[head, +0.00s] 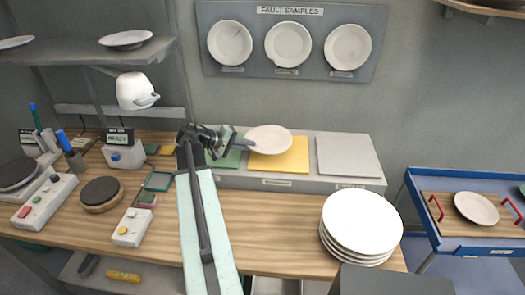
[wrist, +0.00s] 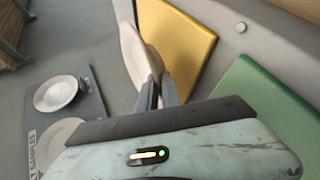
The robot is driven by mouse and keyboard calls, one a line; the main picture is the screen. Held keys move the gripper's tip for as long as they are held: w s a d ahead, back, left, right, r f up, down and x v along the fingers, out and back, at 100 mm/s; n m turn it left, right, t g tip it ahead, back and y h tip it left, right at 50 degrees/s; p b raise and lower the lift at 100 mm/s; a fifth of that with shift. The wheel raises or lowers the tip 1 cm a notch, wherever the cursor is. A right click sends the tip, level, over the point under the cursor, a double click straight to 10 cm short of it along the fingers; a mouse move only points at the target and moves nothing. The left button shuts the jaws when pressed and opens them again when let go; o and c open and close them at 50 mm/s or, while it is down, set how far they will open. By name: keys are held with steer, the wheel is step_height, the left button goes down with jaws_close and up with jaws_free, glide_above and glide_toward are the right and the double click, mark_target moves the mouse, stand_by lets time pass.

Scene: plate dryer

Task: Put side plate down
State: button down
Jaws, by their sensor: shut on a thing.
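My gripper (head: 243,143) is shut on the rim of a white side plate (head: 269,139) at the plate's left edge. The plate is at the yellow pad (head: 287,159), covering its upper left part in the head view. In the wrist view the plate (wrist: 130,52) shows nearly edge-on beside the yellow pad (wrist: 183,30), with my fingers (wrist: 159,92) at its rim. I cannot tell whether the plate touches the pad. A green pad (head: 226,158) lies left of the yellow one, partly hidden by my arm, and a bare grey pad (head: 347,156) lies to the right.
A stack of large white plates (head: 361,225) stands at the bench's front right. A blue trolley (head: 468,246) holds a small plate (head: 476,208) on a wooden tray. Fault-sample plates hang on a wall board (head: 257,55). Scales and button boxes crowd the left; the bench middle (head: 270,230) is clear.

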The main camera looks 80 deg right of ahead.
mark_target(263, 143)
steer(key=s+d, duration=0.3)
steer(key=shift+s+f, duration=0.2)
steer(key=shift+s, duration=0.05)
steer(key=shift+s+d+f, duration=0.1)
steer(key=shift+s+d, duration=0.2)
steer(key=shift+s, duration=0.2)
step_height(263, 143, down, 4)
steer(key=b, duration=0.4)
steer(key=shift+w, duration=0.15)
steer(key=shift+a+r, duration=0.1)
steer(key=shift+r, duration=0.2)
steer(key=shift+f, duration=0.1)
steer(key=c, duration=1.8)
jaws_free()
steer(key=shift+c, duration=0.2)
